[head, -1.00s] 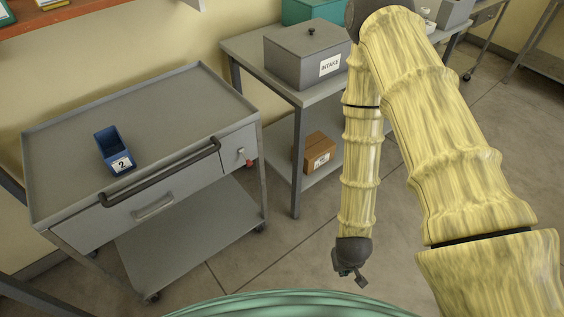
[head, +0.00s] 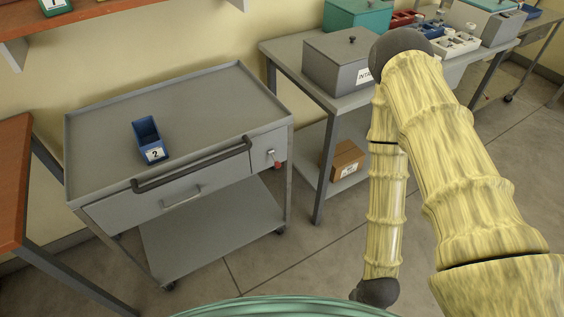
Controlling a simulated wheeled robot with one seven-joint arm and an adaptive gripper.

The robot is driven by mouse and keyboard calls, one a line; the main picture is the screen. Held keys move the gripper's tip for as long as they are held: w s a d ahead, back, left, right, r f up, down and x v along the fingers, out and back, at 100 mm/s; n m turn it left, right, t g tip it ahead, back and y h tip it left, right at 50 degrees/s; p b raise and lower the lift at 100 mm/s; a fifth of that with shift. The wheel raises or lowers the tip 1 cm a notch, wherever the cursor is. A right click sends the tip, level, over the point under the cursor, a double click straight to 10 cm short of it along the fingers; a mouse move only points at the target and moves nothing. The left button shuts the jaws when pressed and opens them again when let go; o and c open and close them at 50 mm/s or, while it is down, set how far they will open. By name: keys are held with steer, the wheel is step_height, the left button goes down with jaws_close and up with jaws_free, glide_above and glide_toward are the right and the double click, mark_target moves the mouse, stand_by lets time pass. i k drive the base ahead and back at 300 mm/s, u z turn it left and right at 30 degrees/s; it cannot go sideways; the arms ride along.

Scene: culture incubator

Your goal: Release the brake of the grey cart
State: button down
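The grey cart (head: 95,131) stands at the left centre, with a dark push handle along its front and a drawer below it. On the front panel right of the drawer is a small metal lever with a red end (head: 277,165), which looks like the brake. The red end hangs low; I cannot tell the lever's exact setting. My arm hangs down on the right, and its dark wrist end is at the bottom edge, to the right of and nearer than the cart. My gripper's fingers are below the picture, so nothing shows of their state.
A blue bin (head: 148,137) marked 2 sits on the cart top. Right of the cart is a grey table (head: 286,62) with a grey INTAKE box (head: 335,66) and, below, a cardboard box (head: 341,160). An orange-topped table (head: 14,165) stands at left. Floor is clear before the cart.

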mark_target(277, 164)
steer(key=u, duration=1.85)
steer(key=i, duration=0.35)
steer(key=z, duration=1.6)
